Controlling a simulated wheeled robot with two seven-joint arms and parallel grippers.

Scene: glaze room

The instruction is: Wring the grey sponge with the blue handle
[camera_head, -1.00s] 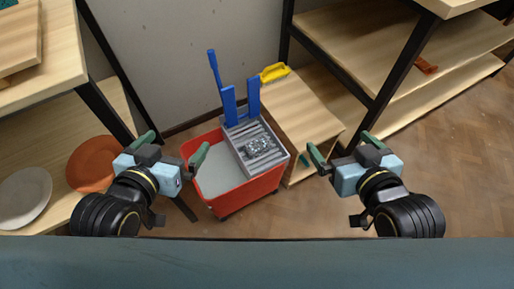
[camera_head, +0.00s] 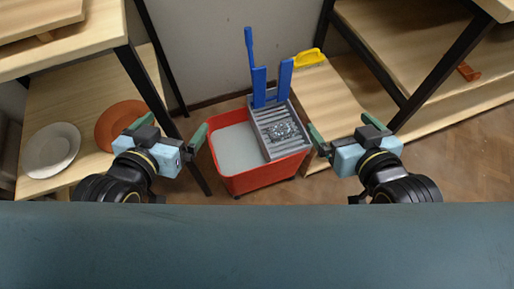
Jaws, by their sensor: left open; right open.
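The grey sponge (camera_head: 283,131) lies on the grey ribbed wringer (camera_head: 268,148) set over the right part of a red bucket (camera_head: 262,178). The blue handle (camera_head: 249,50) stands upright at the back left of the wringer, above two blue uprights. Pale liquid shows in the left part of the bucket. My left gripper (camera_head: 170,132) is open and empty, left of the bucket. My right gripper (camera_head: 339,141) is open and empty, just right of the wringer in the picture. Neither visibly holds anything.
A low wooden stand (camera_head: 325,95) with a yellow-handled item (camera_head: 310,57) is behind right of the bucket. Wooden shelves flank both sides. The left one holds a white plate (camera_head: 50,150) and an orange plate (camera_head: 115,122). Brown floor is clear at right.

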